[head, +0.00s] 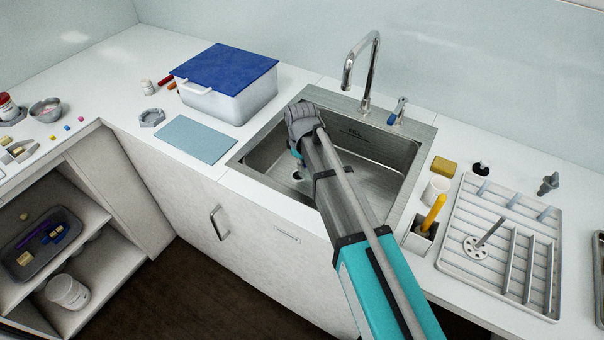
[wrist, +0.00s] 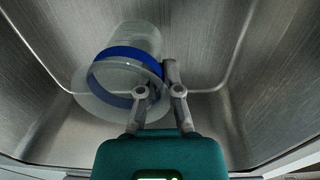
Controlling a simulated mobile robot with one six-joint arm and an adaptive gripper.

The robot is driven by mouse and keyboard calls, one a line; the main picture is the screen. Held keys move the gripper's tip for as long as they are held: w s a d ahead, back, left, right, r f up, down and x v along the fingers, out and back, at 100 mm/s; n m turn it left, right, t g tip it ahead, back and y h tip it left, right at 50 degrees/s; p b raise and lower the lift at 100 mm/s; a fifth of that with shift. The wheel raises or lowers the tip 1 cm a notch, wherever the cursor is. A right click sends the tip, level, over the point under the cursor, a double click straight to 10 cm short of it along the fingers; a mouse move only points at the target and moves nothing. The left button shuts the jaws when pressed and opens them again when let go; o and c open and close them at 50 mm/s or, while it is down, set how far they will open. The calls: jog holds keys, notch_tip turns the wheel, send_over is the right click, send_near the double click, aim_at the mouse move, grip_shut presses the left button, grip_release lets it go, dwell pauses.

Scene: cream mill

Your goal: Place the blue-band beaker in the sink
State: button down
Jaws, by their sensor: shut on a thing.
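The beaker (wrist: 125,52), clear with a blue band, shows in the wrist view with its wide rim toward the camera. My gripper (wrist: 163,80) is shut on the beaker's wall at its right side. Steel basin walls and floor surround the beaker in that view, so it is inside or just over the sink. I cannot tell whether it touches the floor. In the head view, the steel sink (head: 403,158) is set in the counter. My arm reaches over its left half and hides the beaker and the fingertips.
A tap (head: 362,70) and a small blue-tipped lever (head: 398,110) stand behind the sink. A blue-lidded tub (head: 230,100) and a light blue mat (head: 195,139) lie left. A sponge (head: 443,166), a white cup (head: 436,188) and a drying rack (head: 508,215) are right.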

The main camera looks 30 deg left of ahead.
jog(key=shift+f, duration=0.1)
jog(key=shift+w+a+f+b, duration=0.3)
jog(key=shift+f+b, duration=0.2)
jog(key=shift+b, duration=0.1)
jog(key=shift+f+b, duration=1.4)
jog(key=shift+f, duration=0.15)
jog(key=c, duration=0.8)
grip_release()
jog(key=r+p, duration=1.2)
jog(key=shift+s+r, duration=0.15)
jog(key=shift+s, duration=0.05)
